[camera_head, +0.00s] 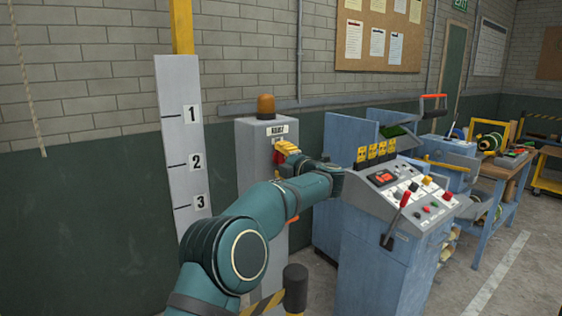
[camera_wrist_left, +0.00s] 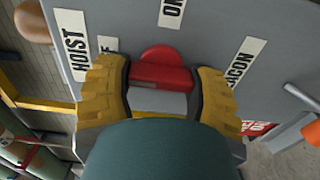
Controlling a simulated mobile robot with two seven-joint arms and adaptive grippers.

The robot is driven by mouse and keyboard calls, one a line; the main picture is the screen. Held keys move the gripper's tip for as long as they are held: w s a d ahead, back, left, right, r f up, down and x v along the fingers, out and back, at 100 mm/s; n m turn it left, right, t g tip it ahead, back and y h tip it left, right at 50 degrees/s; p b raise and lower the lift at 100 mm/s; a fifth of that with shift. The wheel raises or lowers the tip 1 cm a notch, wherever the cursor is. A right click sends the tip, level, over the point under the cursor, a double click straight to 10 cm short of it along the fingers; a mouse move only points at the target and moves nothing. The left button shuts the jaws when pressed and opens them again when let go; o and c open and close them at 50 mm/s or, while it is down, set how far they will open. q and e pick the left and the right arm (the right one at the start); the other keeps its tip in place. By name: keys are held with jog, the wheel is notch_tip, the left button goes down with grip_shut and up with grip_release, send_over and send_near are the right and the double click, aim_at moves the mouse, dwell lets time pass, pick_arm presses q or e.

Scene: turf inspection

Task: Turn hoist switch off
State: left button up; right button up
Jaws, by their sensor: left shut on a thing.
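The grey hoist cabinet (camera_head: 253,141) stands against the wall with an amber beacon (camera_head: 265,106) on top and a label plate on its front. In the left wrist view, the red hoist switch (camera_wrist_left: 162,67) sits on the grey panel between my yellow fingers. A HOIST label (camera_wrist_left: 72,44) is at left and an ON label (camera_wrist_left: 172,12) at the top. Another label beside the left finger is partly hidden. My left gripper (camera_wrist_left: 164,94) is shut on the red switch; in the head view the gripper (camera_head: 284,150) is at the cabinet front. My right gripper is out of view.
A blue control console (camera_head: 390,225) with a red-handled lever and buttons stands right of the cabinet, close to my left arm. A white board (camera_head: 180,140) numbered 1 to 3 stands at left. A black post (camera_head: 295,286) is below my arm. Open floor lies at far right.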

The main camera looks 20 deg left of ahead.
pick_arm(q)
jog(key=shift+f, duration=0.1)
jog(key=o, duration=1.2)
jog(key=v, duration=1.2)
